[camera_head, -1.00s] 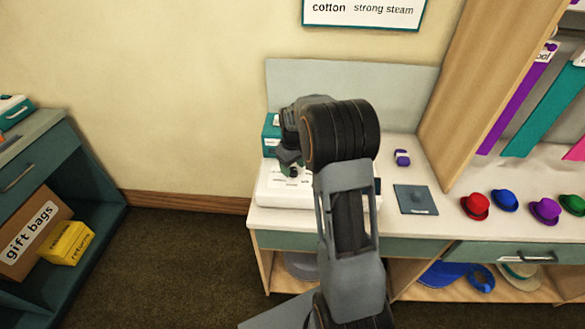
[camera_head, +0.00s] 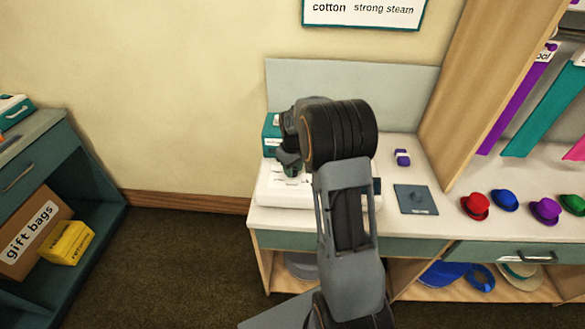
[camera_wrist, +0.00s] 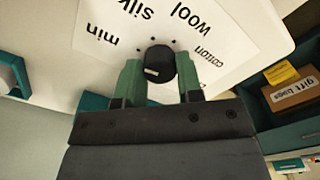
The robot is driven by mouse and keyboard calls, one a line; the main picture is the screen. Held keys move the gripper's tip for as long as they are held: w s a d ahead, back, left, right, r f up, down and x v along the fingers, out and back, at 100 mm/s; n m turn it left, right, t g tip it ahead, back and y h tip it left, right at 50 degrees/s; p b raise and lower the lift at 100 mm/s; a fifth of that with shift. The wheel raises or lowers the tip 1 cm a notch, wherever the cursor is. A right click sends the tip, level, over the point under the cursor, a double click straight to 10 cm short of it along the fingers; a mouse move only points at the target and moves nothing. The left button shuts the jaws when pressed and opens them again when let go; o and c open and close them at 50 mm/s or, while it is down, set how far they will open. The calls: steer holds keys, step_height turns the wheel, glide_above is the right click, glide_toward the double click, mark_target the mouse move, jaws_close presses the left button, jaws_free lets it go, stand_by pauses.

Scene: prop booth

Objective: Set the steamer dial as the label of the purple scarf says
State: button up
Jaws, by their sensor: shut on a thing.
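The steamer dial (camera_wrist: 160,58) is a round black knob with a pale mark on its edge. It stands on a white label sheet (camera_wrist: 225,35) reading min, silk, wool and cotton, upside down or slanted in the wrist view. My gripper (camera_wrist: 158,72) has its green fingers on both sides of the knob, shut on it. The setting it points to is hard to tell. In the head view the white steamer (camera_head: 277,196) is partly behind my arm. The purple scarf (camera_head: 516,103) hangs at the right; its white label (camera_head: 546,53) shows only "ool", the start cut off.
A wall sign (camera_head: 365,12) reads "cotton strong steam", its top out of view. On the counter are a small purple item (camera_head: 402,157), a blue-grey square plate (camera_head: 415,199) and several small hats (camera_head: 545,210). A teal scarf (camera_head: 545,110) hangs beside the purple one.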

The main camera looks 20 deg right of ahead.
steer(key=shift+m, duration=0.4)
steer(key=m, duration=0.3)
steer(key=shift+m, duration=0.4)
steer(key=m, duration=0.5)
steer(key=shift+m+b, duration=0.3)
steer(key=shift+b, duration=0.1)
steer(key=m, duration=0.5)
steer(key=shift+m, duration=2.3)
steer(key=shift+r, duration=0.1)
steer(key=o, duration=0.9)
